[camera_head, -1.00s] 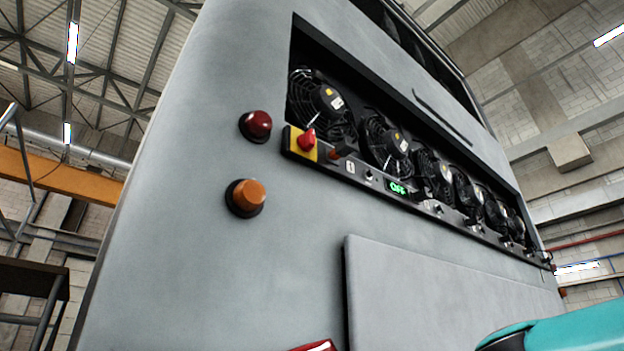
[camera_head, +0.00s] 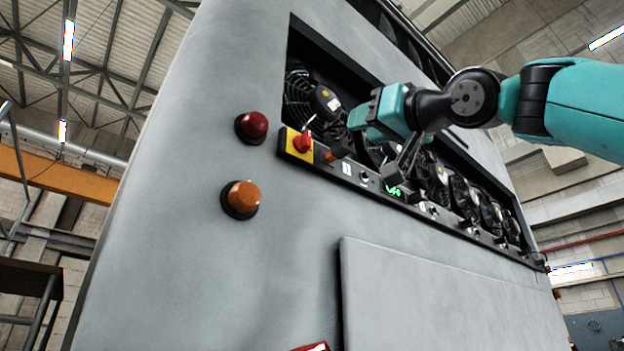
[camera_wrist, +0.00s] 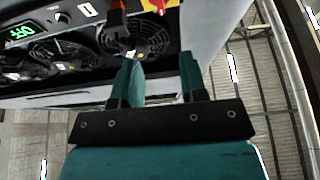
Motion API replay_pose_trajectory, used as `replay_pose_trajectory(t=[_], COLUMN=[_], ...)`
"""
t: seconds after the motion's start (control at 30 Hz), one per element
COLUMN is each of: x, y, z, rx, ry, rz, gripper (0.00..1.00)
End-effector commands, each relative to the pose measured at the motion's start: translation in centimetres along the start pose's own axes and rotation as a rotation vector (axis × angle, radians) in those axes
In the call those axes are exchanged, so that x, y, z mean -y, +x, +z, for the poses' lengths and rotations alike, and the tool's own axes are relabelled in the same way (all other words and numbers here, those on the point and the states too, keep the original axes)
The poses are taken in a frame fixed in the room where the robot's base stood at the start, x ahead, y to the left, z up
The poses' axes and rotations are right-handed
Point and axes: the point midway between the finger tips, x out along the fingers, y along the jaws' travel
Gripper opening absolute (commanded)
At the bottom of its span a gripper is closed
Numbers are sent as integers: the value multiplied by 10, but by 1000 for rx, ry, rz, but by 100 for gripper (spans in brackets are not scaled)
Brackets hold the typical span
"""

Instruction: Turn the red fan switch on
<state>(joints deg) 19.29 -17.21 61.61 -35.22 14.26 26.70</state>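A red knob switch (camera_head: 303,141) sits on a yellow plate (camera_head: 291,146) at the left end of the black fan panel. The plate's edge also shows at the top of the wrist view (camera_wrist: 174,3). Just right of it is a small orange-red switch with a dark part (camera_head: 334,153), also in the wrist view (camera_wrist: 116,22). I cannot tell which is the fan switch. My gripper (camera_wrist: 160,72) is open and empty, its teal fingers apart. In the head view my gripper (camera_head: 361,116) is in front of the fans, above and right of both switches, apparently not touching them.
A lit green display (camera_head: 393,190) is partly hidden by my arm; it also shows in the wrist view (camera_wrist: 20,31). Several black fans (camera_head: 462,192) line the recess. A dark red dome (camera_head: 251,127) and an orange dome (camera_head: 241,198) protrude from the grey wall left of the panel.

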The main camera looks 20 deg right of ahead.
Motion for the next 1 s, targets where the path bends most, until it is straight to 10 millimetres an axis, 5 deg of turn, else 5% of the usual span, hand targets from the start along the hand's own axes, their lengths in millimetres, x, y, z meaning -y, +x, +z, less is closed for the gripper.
replay_pose_trajectory(t=[0.37, 0.7, 1.0], x=[3, 1, 1], y=[50, 127, 158], z=[1, 0, 4], rx=[16, 15, 12], ry=[2, -1, -3], rz=[-5, 0, 2], gripper=[39, 39, 39])
